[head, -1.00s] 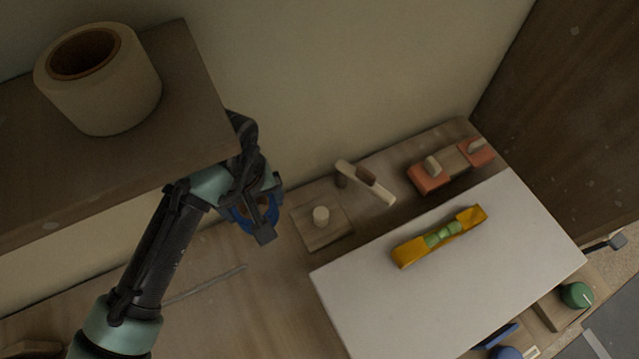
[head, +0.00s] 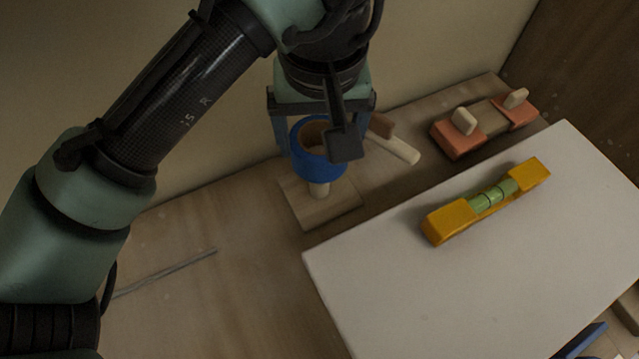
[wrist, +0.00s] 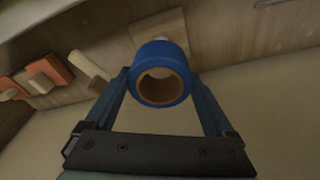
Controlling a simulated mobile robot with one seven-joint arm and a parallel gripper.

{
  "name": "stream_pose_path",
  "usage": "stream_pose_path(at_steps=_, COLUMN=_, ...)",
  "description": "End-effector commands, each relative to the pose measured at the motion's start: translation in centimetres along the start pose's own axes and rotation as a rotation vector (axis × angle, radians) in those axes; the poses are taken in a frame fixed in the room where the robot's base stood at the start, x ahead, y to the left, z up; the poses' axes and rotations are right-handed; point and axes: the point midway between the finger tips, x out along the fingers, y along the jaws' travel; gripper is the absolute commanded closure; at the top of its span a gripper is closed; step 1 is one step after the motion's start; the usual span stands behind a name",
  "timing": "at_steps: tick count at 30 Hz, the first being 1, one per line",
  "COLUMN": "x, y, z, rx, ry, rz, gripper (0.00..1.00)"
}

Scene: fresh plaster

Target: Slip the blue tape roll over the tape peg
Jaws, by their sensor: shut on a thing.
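The blue tape roll (head: 318,163) has a brown core and is held between the fingers of my gripper (head: 318,140). It also shows in the wrist view (wrist: 161,85), with a finger on each side. The tape peg (head: 319,190) is a short pale post on a square wooden base (head: 325,212). In the head view the roll appears just above the peg and covers its top. I cannot tell the exact gap or alignment between the roll and the peg.
A wooden-handled tool (head: 395,145) lies close behind the peg base. Orange blocks with pale knobs (head: 460,138) stand at the back right. A white board (head: 430,285) with a yellow spirit level (head: 485,200) lies to the right. A thin grey rod (head: 170,271) lies left.

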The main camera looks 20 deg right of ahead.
Motion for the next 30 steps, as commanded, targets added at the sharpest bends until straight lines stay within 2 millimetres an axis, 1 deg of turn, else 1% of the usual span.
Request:
stream_pose_path(at_steps=1, x=1.3, y=-0.1, z=0.2, rx=-0.001, ry=-0.002, rz=0.0, gripper=0.68)
stream_pose_path(at_steps=3, x=2.5, y=-0.1, z=0.4, rx=-0.001, ry=-0.002, rz=0.0, gripper=0.68)
stream_pose_path(at_steps=6, x=3.7, y=-0.1, z=0.6, rx=-0.002, ry=0.0, rz=0.0, gripper=0.68)
stream_pose_path(at_steps=11, x=4.8, y=-0.1, z=0.7, rx=-0.002, ry=-0.001, rz=0.0, gripper=0.68)
stream_pose_path(at_steps=17, x=7.6, y=-0.1, z=1.1, rx=-0.002, ry=-0.001, rz=0.0, gripper=0.68)
stream_pose_path(at_steps=19, x=7.9, y=-0.1, z=1.2, rx=-0.002, ry=0.0, rz=0.0, gripper=0.68)
stream_pose_path(at_steps=25, x=7.8, y=0.0, z=1.1, rx=-0.001, ry=0.0, rz=0.001, gripper=0.68)
stream_pose_path(at_steps=29, x=8.2, y=0.0, z=1.2, rx=-0.002, ry=0.0, rz=0.001, gripper=0.68)
stream_pose_path(at_steps=30, x=8.1, y=-0.1, z=1.2, rx=-0.001, ry=0.0, rz=0.0, gripper=0.06)
